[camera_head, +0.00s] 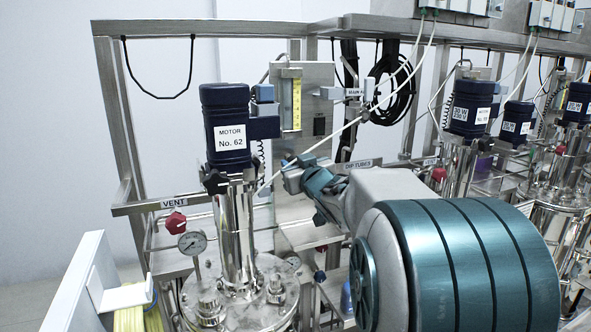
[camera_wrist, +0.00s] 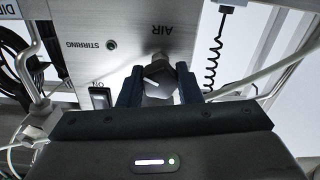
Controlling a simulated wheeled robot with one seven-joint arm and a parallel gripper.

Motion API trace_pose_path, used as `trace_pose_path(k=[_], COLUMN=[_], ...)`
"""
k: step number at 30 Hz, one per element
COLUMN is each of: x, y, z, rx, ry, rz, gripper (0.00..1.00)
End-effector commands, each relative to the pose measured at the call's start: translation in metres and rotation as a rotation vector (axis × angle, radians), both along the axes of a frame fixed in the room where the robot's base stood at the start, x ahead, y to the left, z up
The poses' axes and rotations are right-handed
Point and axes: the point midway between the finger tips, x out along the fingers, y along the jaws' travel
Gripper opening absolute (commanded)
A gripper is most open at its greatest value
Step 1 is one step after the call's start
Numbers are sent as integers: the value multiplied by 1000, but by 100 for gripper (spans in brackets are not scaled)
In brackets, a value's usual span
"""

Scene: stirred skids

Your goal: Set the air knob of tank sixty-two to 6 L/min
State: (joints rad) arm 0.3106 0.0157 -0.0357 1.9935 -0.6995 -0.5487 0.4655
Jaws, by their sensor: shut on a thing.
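The motor labelled No. 62 (camera_head: 230,138) stands on its steel tank at left centre in the head view. Behind it, a metal panel carries a flow meter (camera_head: 290,100) with a yellow scale; its reading is too small to tell. In the wrist view the panel appears upside down, with the word AIR above a dark knob (camera_wrist: 157,87) bearing a white pointer line. My gripper (camera_wrist: 158,76) has a finger on each side of this knob and is shut on it. In the head view my gripper (camera_head: 291,174) is at the lower panel, and the knob is hidden.
A STIRRING label and a small rocker switch (camera_wrist: 100,97) sit beside the knob on the panel. A thin pale hose (camera_head: 325,140) slants across just above my gripper. The VENT valve (camera_head: 175,222) and pressure gauge (camera_head: 192,243) are at lower left. More tanks stand at right.

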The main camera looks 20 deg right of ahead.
Motion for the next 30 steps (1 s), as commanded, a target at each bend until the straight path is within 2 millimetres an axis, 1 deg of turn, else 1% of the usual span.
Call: trace_pose_path(k=[1, 3, 6, 9, 19, 20, 21, 22, 30], x=[0, 0, 0, 0, 0, 0, 0, 0, 0], y=[1, 0, 0, 0, 0, 0, 0, 0, 0], z=[-5, -5, -3, -2, -1, -1, -1, -1, 0], rx=[-58, -143, -242, -298, -318, -317, -317, -317, -316], ry=[-5, -3, -2, -1, 1, 1, 1, 1, 0], rz=[2, 1, 1, 1, 1, 1, 1, 1, 1], gripper=[8, 8, 8, 8, 8, 37, 48, 53, 53])
